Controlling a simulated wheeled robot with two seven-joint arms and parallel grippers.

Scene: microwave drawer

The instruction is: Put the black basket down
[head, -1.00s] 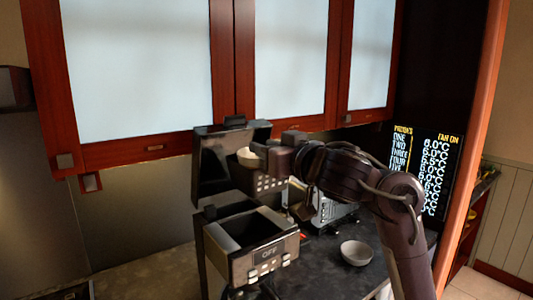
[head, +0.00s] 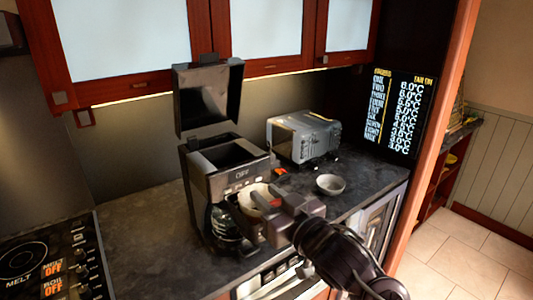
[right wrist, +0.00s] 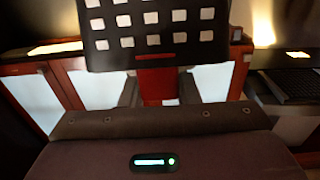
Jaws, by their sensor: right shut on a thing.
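My right gripper (head: 284,212) is in front of the coffee maker (head: 215,180), above the counter's front edge. In the right wrist view its two fingers (right wrist: 157,92) are shut on the red handle (right wrist: 157,75) of the black basket (right wrist: 150,25), which has rows of square holes. In the head view a pale round filter with brown content (head: 254,197) shows at the gripper's tip; the gripper hides much of the basket. Whether the basket touches anything below cannot be told. My left gripper is not in view.
The coffee maker's lid (head: 208,98) stands open, and a glass carafe (head: 222,222) sits in it. A stove (head: 50,255) is at left. Counter (head: 145,225) left of the coffee maker is clear.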

